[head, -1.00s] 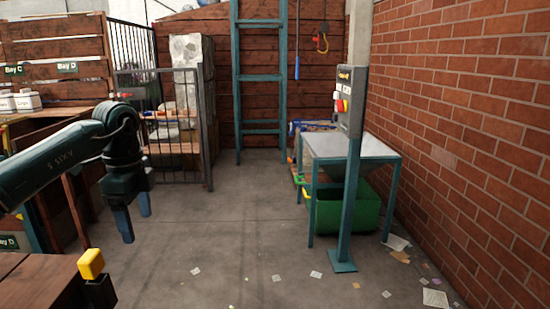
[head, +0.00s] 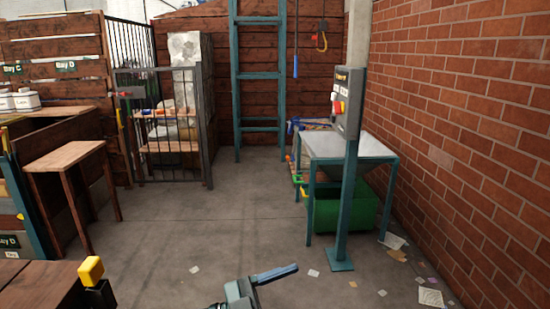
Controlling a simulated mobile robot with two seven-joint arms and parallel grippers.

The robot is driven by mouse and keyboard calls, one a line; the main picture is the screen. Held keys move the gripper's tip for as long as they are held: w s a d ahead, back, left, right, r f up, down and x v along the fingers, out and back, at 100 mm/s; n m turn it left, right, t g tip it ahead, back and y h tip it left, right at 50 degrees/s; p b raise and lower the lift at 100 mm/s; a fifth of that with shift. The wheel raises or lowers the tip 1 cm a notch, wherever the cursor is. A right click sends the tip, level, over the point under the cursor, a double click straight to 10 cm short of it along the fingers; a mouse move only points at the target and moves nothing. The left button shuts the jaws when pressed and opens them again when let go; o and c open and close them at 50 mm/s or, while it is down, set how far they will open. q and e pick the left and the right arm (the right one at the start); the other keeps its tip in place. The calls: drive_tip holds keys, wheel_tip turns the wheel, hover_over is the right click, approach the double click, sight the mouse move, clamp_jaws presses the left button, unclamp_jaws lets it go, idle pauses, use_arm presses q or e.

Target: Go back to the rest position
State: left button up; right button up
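My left gripper (head: 285,270) shows at the bottom edge of the head view, low and near the middle. One blue-grey finger points to the right and slightly up, with a piece of dark gripper body behind it. The rest of that arm is cut off by the frame edge. I see nothing held at the visible finger, but the gap between the fingers is not clear. My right gripper is out of view.
A wooden table top (head: 35,285) with a yellow-capped black post (head: 91,272) is at lower left. A wooden stand (head: 65,157) is behind it. A metal hopper (head: 350,147), green bin (head: 340,207) and control post (head: 346,190) stand right. The middle floor is clear except for paper scraps.

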use_arm(q)
drive_tip(key=s+a+f+n+t+y+p, duration=0.1)
drive_tip(key=s+a+f+n+t+y, duration=0.2)
drive_tip(key=a+f+n+y, duration=0.4)
drive_tip(key=s+a+f+n+t+y+p, duration=0.1)
drive_tip(key=s+a+f+n+t+y, duration=0.3)
drive_tip(key=a+f+n+y, duration=0.3)
wheel_tip(320, 180, down, 3)
drive_tip(key=n+t+y, duration=0.1)
drive_tip(key=n, duration=0.1)
drive_tip(key=shift+s+a+n+t+y, duration=0.15)
drive_tip(key=shift+s+n+t+y, duration=0.15)
drive_tip(key=shift+n+t, duration=0.1)
drive_tip(key=s+a+f+g, duration=0.1)
drive_tip(key=s, duration=0.1)
drive_tip(key=s+a+f+g+y, duration=0.1)
drive_tip(key=s+f, duration=0.1)
drive_tip(key=s+f+g, duration=0.1)
drive_tip(key=s+f, duration=0.1)
drive_tip(key=shift+s+a+y+p, duration=0.3)
drive_tip(key=shift+s+a+p, duration=0.05)
drive_tip(key=shift+a, duration=0.05)
drive_tip(key=shift+c, duration=0.2)
